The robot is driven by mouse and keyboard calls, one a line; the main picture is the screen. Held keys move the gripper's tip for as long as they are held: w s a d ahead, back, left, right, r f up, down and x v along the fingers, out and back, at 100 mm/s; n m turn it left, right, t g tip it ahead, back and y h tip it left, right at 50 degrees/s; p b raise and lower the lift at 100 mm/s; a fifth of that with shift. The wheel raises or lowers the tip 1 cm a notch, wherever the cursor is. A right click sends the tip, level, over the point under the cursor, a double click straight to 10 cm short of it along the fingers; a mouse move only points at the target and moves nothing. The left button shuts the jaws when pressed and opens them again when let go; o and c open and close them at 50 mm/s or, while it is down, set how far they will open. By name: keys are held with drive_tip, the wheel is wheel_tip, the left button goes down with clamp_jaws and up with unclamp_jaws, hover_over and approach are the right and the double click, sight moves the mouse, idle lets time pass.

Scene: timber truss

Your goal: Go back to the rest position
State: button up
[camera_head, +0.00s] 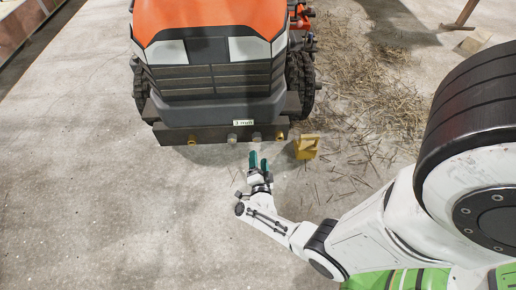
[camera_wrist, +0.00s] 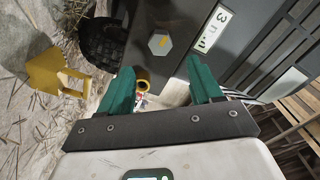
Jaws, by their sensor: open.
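My gripper (camera_head: 259,161) has two green fingers and stands in front of the orange tractor's dark front panel (camera_head: 208,132). In the wrist view the fingers (camera_wrist: 162,92) are spread apart with a gap between them, and nothing is held. Through the gap a yellow-rimmed round fitting (camera_wrist: 142,85) shows. A hexagonal plug (camera_wrist: 160,43) and a white label (camera_wrist: 212,29) are on the panel just beyond the fingers. My white arm reaches in from the lower right of the head view.
A yellow block-like object (camera_head: 306,147) stands on the floor right of my gripper. Straw (camera_head: 365,100) is scattered beyond it. The tractor (camera_head: 210,60) blocks the space ahead. The concrete floor (camera_head: 90,200) at left is clear.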

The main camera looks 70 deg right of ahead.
drive_tip(key=shift+v, duration=0.9)
drive_tip(key=w+a+r+n+t+y, duration=0.2)
drive_tip(key=w+a+n+t+y, duration=0.1)
drive_tip(key=w+a+n+y, duration=0.45)
drive_tip(key=w+a+r+n+t+y, duration=0.3)
drive_tip(key=w+a+n+t+y, duration=0.1)
drive_tip(key=w+a+n+y, duration=0.3)
drive_tip(key=s+a+r+n+g+y, duration=0.1)
drive_tip(key=s+a+n+g+y, duration=0.25)
drive_tip(key=a, duration=0.35)
drive_tip(key=s+r+n+g+h+p, duration=0.1)
drive_tip(key=s+r+n+g, duration=0.2)
drive_tip(key=s+r+g, duration=0.45)
drive_tip(key=s+r+n+g+h+p, duration=0.1)
drive_tip(key=s+r+n+g, duration=0.2)
drive_tip(key=s, duration=0.8)
wheel_tip(320, 180, up, 29)
drive_tip(key=t+p, duration=0.1)
drive_tip(key=p, duration=2.6)
drive_tip(key=shift+a+f, duration=0.15)
drive_tip(key=shift+f, duration=0.05)
